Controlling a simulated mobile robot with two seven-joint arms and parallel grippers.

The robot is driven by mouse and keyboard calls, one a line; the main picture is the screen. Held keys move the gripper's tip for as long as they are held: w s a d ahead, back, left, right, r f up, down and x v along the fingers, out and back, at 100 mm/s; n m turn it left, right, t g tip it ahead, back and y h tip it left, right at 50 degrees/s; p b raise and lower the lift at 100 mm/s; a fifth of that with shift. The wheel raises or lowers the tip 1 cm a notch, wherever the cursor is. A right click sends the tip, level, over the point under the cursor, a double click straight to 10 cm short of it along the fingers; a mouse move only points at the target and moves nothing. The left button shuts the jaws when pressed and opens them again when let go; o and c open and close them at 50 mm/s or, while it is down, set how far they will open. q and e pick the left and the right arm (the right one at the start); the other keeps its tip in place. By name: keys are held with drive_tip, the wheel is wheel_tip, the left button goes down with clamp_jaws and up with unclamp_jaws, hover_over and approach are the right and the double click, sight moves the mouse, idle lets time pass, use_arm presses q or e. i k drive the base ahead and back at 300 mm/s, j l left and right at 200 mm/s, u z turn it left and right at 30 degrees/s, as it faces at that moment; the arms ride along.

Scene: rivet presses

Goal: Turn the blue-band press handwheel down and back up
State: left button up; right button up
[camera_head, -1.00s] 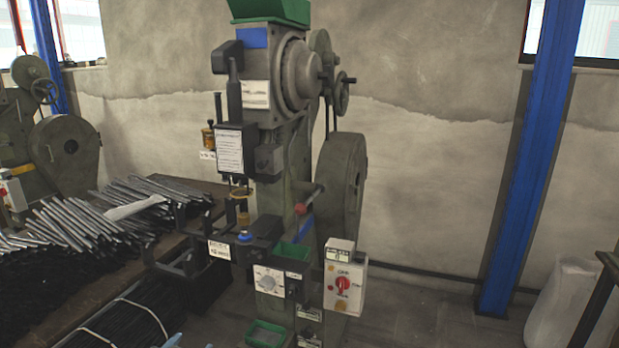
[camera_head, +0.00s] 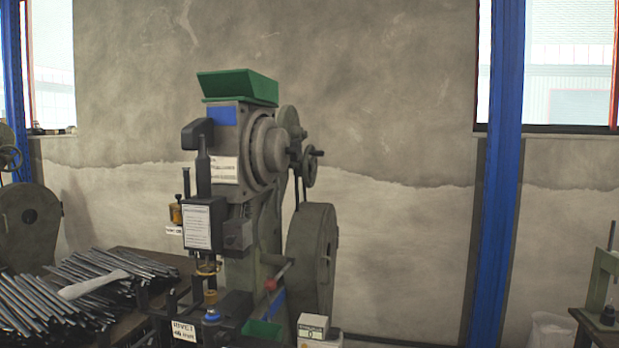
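The blue-band press (camera_head: 225,150) stands left of centre, with a blue patch (camera_head: 222,116) on its upper body and a green hopper (camera_head: 238,86) on top. A small handwheel (camera_head: 310,165) with a dark handle sits at the upper right of the press, above the large flywheel (camera_head: 312,258). A lever with a red knob (camera_head: 271,285) shows lower down in front of the flywheel. Neither of my grippers is in view.
A table with a pile of metal rods (camera_head: 60,300) is at the lower left. Part of another machine (camera_head: 28,225) shows at the left edge. A blue post (camera_head: 497,190) stands at the right. A green machine (camera_head: 603,280) on a table is at the right edge.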

sight(310, 168)
drive_tip(key=i+l+u, duration=0.1)
drive_tip(key=u, duration=0.6)
drive_tip(key=i+l+u, duration=0.1)
drive_tip(key=l+u, duration=0.15)
drive_tip(key=i+l+u, duration=0.1)
drive_tip(key=l+u, duration=0.4)
drive_tip(key=l, duration=0.2)
drive_tip(key=i+l+u, duration=0.15)
drive_tip(key=l, duration=0.35)
drive_tip(key=l+u, duration=0.15)
drive_tip(key=l, duration=1.5)
